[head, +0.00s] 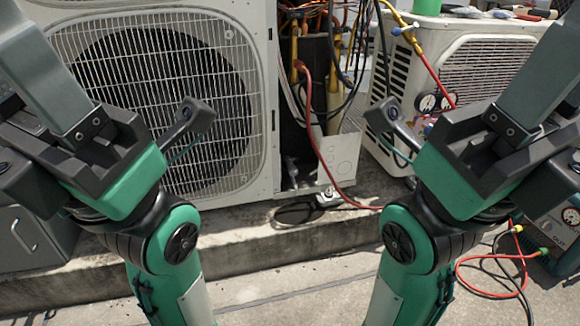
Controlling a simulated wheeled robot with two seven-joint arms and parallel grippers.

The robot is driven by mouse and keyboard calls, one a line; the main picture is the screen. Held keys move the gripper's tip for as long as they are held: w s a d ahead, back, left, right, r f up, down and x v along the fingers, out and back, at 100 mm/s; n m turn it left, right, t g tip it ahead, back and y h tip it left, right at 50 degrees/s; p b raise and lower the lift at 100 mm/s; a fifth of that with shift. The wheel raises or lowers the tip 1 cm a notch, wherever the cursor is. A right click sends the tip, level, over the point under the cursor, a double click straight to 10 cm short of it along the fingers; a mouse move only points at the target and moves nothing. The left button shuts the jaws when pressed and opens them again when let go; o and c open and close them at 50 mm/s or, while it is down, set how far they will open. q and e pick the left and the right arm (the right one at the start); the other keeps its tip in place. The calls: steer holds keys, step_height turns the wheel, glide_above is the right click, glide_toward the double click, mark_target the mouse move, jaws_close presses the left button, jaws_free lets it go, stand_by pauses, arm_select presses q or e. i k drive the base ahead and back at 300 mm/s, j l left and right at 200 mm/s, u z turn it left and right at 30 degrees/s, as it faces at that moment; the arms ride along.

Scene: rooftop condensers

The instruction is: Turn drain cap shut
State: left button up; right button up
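A drain cap cannot be made out for certain. A small pale fitting (328,198) sits low at the front foot of the left condenser (258,120), by its open service bay; I cannot tell whether it is the cap or how it is turned. My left gripper (50,150) is raised at the left, its jaws apart and one grey finger running out of the frame. My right gripper (535,145) is raised at the right in a mirrored pose, also with jaws apart. Both appear empty and are well away from the fitting. Their fingertips are out of view.
A red hose (312,130) runs from the service bay down onto the concrete ledge (290,245). A second condenser (490,55) stands at the right with gauges (428,103) in front. Red and black hoses (500,262) lie at lower right. Space between my arms is clear.

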mark_target(292, 170)
steer(key=i+l+z, duration=0.3)
steer(key=l, duration=0.2)
steer(key=i+l+z, duration=0.25)
steer(key=i+l, duration=0.15)
